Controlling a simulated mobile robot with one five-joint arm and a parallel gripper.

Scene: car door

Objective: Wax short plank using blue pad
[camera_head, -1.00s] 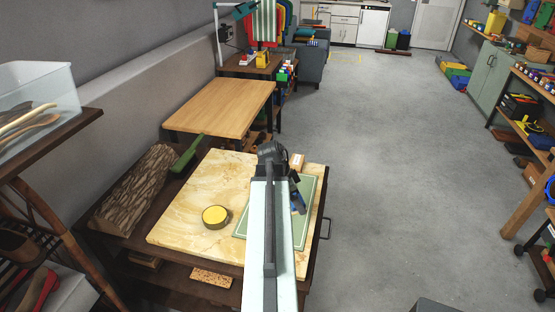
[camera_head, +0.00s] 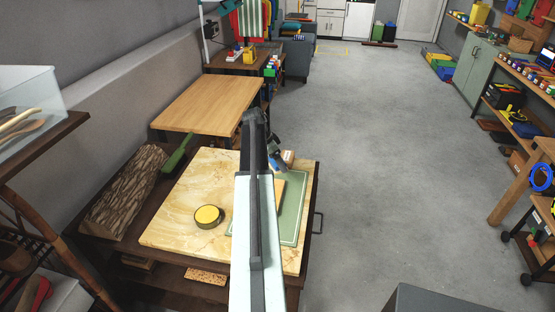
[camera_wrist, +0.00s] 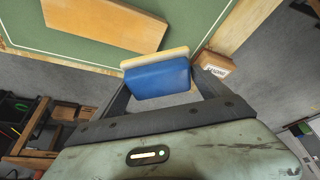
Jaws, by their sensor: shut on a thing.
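My gripper (camera_wrist: 160,80) is shut on the blue pad (camera_wrist: 158,80), which has a pale yellowish face along its far side in the wrist view. The short plank (camera_wrist: 105,22) is a light-brown wooden board lying on the green mat (camera_wrist: 45,42), to the left of the pad and apart from it in that picture. In the head view my arm covers most of the plank (camera_head: 280,191), and the blue pad (camera_head: 276,165) shows partly near the mat's far edge. A round tin with a yellow top (camera_head: 208,216) stands on the marble-look board, left of the mat.
The mat lies on the marble-look board (camera_head: 180,222) on a dark workbench. A small cardboard box (camera_wrist: 211,66) sits just beyond the mat. A log (camera_head: 128,195) and a green-handled tool (camera_head: 177,155) lie at the left. A wooden table (camera_head: 208,103) stands behind. Open floor lies right.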

